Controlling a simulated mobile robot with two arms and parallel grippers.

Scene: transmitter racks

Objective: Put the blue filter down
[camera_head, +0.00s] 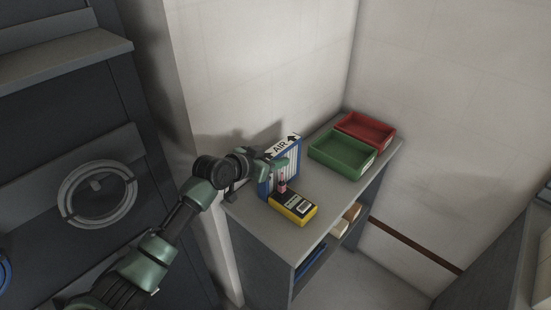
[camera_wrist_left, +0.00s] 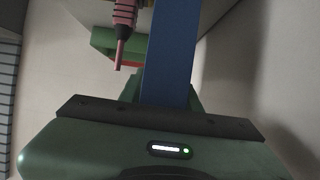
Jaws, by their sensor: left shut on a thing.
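The blue filter (camera_head: 265,187) has a blue frame, pale pleats and a white top strip marked AIR with black arrows. It is upright at the grey shelf unit's top (camera_head: 245,208), near the wall; I cannot tell whether its lower edge touches the surface. My left gripper (camera_head: 277,166) reaches in from the left and is shut on the filter, covering part of its face. In the left wrist view the filter shows as a blue strip (camera_wrist_left: 172,55) rising from between the fingers. My right gripper is not in view.
A yellow and black meter (camera_head: 293,207) lies right in front of the filter, with a pink-red probe (camera_wrist_left: 124,20) close to it. Green (camera_head: 343,155) and red (camera_head: 366,131) trays stand at the back. Bare top lies between meter and green tray. A dark rack cabinet is at left.

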